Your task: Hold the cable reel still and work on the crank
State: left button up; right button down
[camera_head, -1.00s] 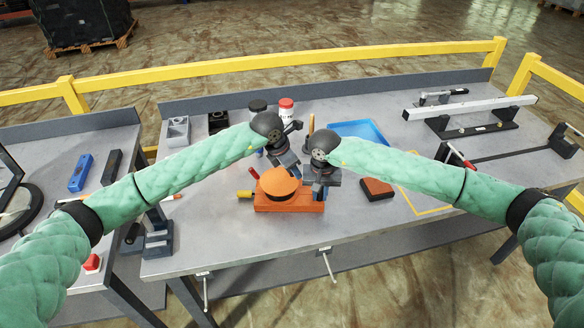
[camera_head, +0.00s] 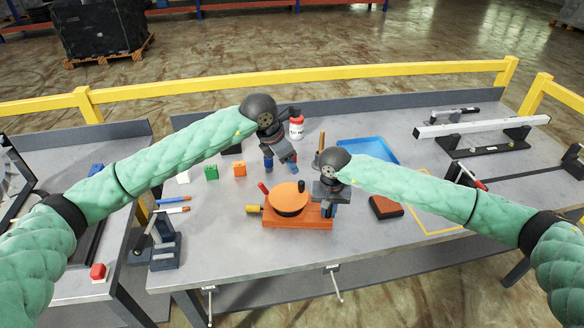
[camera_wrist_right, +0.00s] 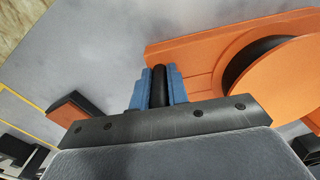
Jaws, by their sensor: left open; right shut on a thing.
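The cable reel has an orange round disc (camera_head: 288,197) with a dark rim on an orange base (camera_head: 285,221). A red upright handle (camera_head: 264,188), perhaps the crank's, stands at its left edge. A yellow handle (camera_head: 254,209) sticks out of the base's left side. My right gripper (camera_head: 325,208) is at the reel's right end. In the right wrist view its blue fingers (camera_wrist_right: 159,88) are shut on a black bar (camera_wrist_right: 160,78) beside the orange base. My left gripper (camera_head: 279,163) is open and empty behind the reel, apart from it.
An orange-and-black block (camera_head: 385,207) lies right of the reel, near a blue tray (camera_head: 367,151). A red-and-white bottle (camera_head: 296,128) stands behind my left gripper. Small green (camera_head: 211,172) and orange (camera_head: 239,169) blocks sit at left. The table front is mostly clear.

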dwell(0.4)
jog(key=c, duration=1.3)
grip_release()
